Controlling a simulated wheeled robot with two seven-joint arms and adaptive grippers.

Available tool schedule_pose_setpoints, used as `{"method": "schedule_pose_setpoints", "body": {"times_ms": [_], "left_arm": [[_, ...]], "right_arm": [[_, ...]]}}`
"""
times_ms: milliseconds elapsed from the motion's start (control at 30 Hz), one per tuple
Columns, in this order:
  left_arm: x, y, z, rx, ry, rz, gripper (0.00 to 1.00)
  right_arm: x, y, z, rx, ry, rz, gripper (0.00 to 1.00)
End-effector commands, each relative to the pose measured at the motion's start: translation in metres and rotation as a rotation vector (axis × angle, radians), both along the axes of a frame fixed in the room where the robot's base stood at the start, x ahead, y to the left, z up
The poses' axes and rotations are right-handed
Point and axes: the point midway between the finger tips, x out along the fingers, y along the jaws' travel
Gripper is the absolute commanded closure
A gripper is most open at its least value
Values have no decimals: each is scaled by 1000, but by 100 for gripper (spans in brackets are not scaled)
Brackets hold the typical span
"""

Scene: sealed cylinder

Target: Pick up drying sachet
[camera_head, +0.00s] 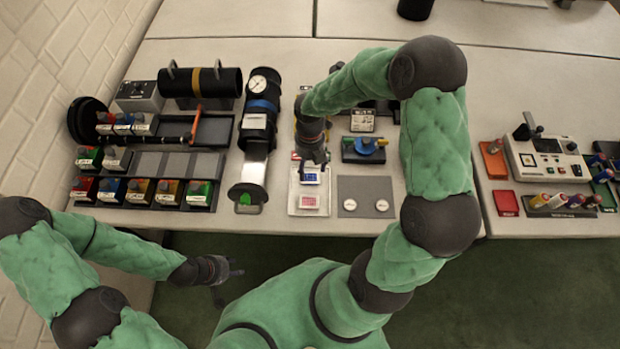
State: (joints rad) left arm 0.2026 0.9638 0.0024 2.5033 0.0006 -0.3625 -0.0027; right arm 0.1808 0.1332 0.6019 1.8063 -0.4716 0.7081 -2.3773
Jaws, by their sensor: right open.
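A pale tray (294,205) on the table holds small white packets. One packet with a blue mark (310,177) lies toward the back, and one with a red mark (309,200) lies toward the front. Which of them is the drying sachet I cannot tell for sure. My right gripper (314,165) is open and points down over the back part of the tray, hiding some of it. Whether it touches a packet cannot be told. My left gripper (232,279) hangs low in front of the table edge, away from the tray, and its jaws are too small and dark to read.
Left of the tray stands a black cylinder with a gauge (260,90) and a green-tipped plate (250,200). Right of it lies a grey mat (367,184) with two white discs. A blue-and-yellow fixture (364,149) stands behind the mat. Coloured boxes fill the left.

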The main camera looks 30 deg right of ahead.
Motion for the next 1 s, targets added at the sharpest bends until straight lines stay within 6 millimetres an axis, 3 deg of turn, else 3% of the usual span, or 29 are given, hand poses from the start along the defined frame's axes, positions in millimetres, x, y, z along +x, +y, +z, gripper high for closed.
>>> {"method": "schedule_pose_setpoints", "body": {"times_ms": [300,567,700,1000], "left_arm": [[0,0,-18,0,0,0,60],[0,0,-18,0,0,0,60],[0,0,-18,0,0,0,60],[0,0,-18,0,0,0,60]], "right_arm": [[-4,1,-44,1,3,0,35],[-4,1,-47,0,1,-1,35],[-4,1,-47,1,1,0,69],[-4,1,-47,1,2,0,70]]}}
